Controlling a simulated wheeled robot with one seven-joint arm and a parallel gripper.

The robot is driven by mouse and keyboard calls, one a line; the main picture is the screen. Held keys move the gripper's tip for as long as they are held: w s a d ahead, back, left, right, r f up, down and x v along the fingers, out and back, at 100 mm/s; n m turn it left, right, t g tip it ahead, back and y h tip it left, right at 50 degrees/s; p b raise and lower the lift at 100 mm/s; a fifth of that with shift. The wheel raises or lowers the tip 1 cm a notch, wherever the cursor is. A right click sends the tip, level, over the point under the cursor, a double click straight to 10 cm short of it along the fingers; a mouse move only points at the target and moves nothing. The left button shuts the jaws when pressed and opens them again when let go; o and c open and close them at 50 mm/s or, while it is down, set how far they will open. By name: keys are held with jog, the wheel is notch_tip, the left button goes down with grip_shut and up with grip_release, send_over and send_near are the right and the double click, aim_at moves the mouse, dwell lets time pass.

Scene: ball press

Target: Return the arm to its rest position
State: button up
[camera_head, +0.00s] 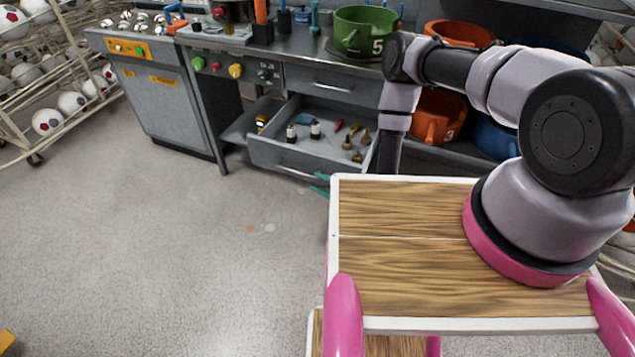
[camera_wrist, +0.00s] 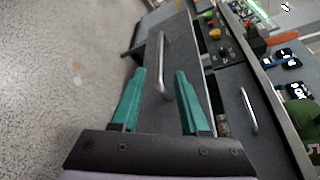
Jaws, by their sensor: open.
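My gripper shows in the wrist view (camera_wrist: 158,78) with its two teal fingers apart and nothing between their tips that I can see gripped. The silver drawer handle (camera_wrist: 162,60) appears between the fingers there; I cannot tell how far it is from them. In the head view my arm (camera_head: 445,66) reaches out over the wooden top and bends down in front of the bench. Only bits of the teal fingers (camera_head: 320,184) show beside the lower drawer, just left of the wooden top; the rest of the gripper is hidden.
The lower drawer (camera_head: 276,152) stands open with several small items in it. The grey workbench (camera_head: 300,52) carries a green pot (camera_head: 364,28); orange pots (camera_head: 440,114) sit on the right shelf. A ball rack (camera_head: 30,95) is at left. The floor at left is clear.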

jog(key=w+a+r, duration=0.1)
jog(key=r, duration=0.1)
jog(key=w+r+y, duration=0.1)
jog(key=r, duration=0.2)
jog(key=w+a+r+n+g+y, duration=0.1)
jog(key=w+r, duration=0.1)
jog(key=r, duration=0.1)
jog(key=shift+a, duration=0.3)
notch_tip(320, 180, up, 22)
jog(key=w+a+r+n+g+y, duration=0.1)
jog(key=w+a+n+g+y, duration=0.1)
jog(key=n+g+y, duration=0.35)
jog(key=s+d+r+n+g+h, duration=0.2)
jog(key=d+r+n+g+h, duration=0.1)
jog(key=r, duration=0.5)
jog(key=s+d+r+n+g+h, duration=0.2)
jog(key=s+r+g, duration=0.15)
jog(key=r, duration=0.35)
jog(key=s+d+r+t+h, duration=0.3)
jog(key=d+r, duration=0.3)
jog(key=d, duration=0.3)
jog(key=s+d+r+m+t+h, duration=0.1)
jog(key=s+d+r+t+h, duration=0.3)
jog(key=d, duration=0.5)
jog(key=s+d+r+t+h, duration=0.3)
jog(key=s+d+r+h, duration=0.2)
jog(key=d+r, duration=0.4)
jog(key=shift+s+h, duration=0.35)
jog(key=shift+s, duration=0.4)
jog(key=shift+d, duration=0.15)
